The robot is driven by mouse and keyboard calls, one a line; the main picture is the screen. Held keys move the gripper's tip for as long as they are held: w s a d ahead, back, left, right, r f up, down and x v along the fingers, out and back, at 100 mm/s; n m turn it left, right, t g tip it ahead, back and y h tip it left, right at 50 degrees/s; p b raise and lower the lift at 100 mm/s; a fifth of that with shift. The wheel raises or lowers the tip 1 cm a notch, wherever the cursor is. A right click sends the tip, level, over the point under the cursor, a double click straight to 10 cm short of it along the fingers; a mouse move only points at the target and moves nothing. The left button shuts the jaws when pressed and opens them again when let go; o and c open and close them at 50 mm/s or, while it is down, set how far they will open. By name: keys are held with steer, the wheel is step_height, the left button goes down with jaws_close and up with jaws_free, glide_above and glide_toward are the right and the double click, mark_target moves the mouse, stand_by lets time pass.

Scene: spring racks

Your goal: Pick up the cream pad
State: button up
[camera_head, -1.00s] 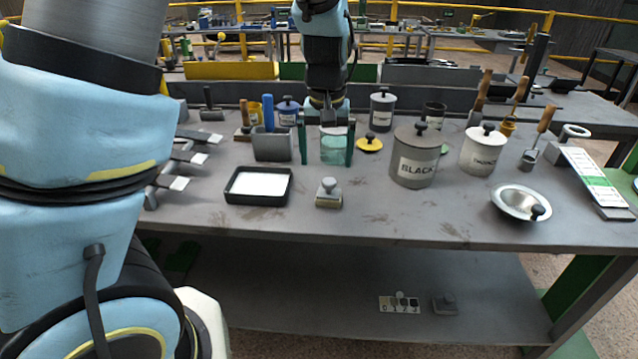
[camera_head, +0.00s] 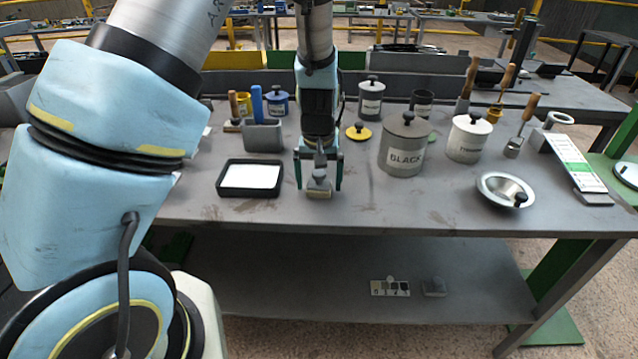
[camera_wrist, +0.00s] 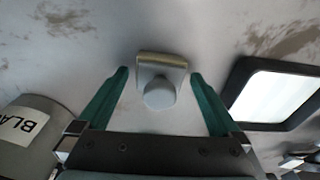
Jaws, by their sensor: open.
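The cream pad (camera_head: 319,189) is a small block with a cream base and a grey top with a round knob. It sits on the grey workbench, right of the black tray. In the wrist view the pad (camera_wrist: 162,70) shows from above, with its knob toward me, between and slightly beyond the fingertips. My gripper (camera_head: 319,180) is open, its green fingers on either side of the pad, pointing down. In the wrist view my gripper (camera_wrist: 160,75) has a clear gap between each finger and the pad. It holds nothing.
A black tray with a white inside (camera_head: 224,188) lies close to the left. A grey canister marked BLACK (camera_head: 401,158) stands to the right, with a white canister (camera_head: 468,143) and a metal bowl (camera_head: 488,183) beyond. The bench front (camera_head: 330,215) is clear.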

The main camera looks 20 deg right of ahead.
steer(key=c, duration=1.3)
